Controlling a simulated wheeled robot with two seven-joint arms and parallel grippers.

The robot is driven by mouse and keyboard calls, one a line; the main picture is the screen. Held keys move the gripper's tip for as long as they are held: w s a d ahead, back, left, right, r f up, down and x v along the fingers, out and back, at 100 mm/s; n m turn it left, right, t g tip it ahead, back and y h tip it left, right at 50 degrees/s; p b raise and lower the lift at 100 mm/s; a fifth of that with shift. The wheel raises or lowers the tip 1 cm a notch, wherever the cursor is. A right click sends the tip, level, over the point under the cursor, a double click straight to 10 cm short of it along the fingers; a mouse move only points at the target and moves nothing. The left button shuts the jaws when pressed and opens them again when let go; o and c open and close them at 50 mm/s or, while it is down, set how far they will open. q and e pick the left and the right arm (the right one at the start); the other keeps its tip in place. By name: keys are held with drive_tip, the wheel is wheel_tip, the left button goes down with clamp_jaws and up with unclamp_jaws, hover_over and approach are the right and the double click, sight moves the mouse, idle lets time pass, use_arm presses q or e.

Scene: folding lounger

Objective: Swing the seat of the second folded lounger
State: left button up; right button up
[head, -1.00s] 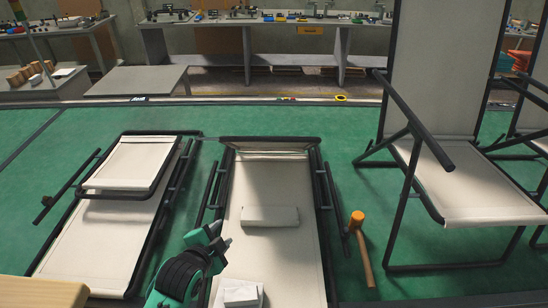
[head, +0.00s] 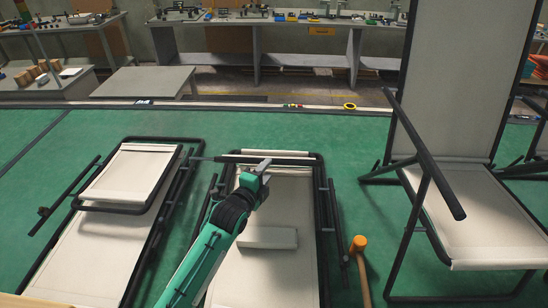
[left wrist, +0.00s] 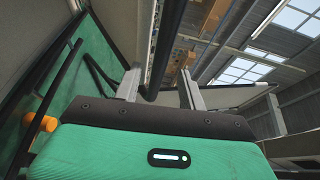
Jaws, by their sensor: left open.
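A folded lounger (head: 288,205) with cream fabric and a dark tube frame lies flat in the middle of the head view. A dark bar (head: 297,161) runs across its far end, with a light fabric edge behind it. My left gripper (head: 264,166) is over this far end. In the left wrist view a dark bar (left wrist: 167,45) stands between the two open fingers (left wrist: 160,88); I cannot tell whether they touch it. Another folded lounger (head: 90,245) lies to the left, its small seat panel (head: 130,173) flat on top. My right gripper is out of view.
A pale block (head: 267,238) lies on the middle lounger. An orange-headed mallet (head: 359,245) lies to its right, and shows in the left wrist view too. An unfolded lounger (head: 465,215) stands at the right. Green floor (head: 300,125) is clear behind the loungers.

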sight(272, 164)
use_arm(q)
drive_tip(key=p+x, duration=0.1)
drive_tip(key=x, duration=0.3)
drive_tip(key=shift+w+r, duration=0.1)
drive_tip(key=shift+w, duration=0.05)
drive_tip(key=shift+w+d+p, duration=0.2)
drive_tip(key=shift+w+p, duration=0.1)
drive_tip(key=shift+w, duration=0.05)
drive_tip(key=shift+w+d, duration=0.1)
drive_tip(key=shift+w, duration=0.1)
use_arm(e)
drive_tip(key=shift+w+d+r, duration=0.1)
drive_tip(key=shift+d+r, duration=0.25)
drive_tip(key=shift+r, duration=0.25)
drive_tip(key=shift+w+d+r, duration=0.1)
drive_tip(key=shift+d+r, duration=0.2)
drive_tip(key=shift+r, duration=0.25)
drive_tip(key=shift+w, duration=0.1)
use_arm(q)
drive_tip(key=shift+c, duration=1)
clamp_jaws()
drive_tip(key=shift+f, duration=0.2)
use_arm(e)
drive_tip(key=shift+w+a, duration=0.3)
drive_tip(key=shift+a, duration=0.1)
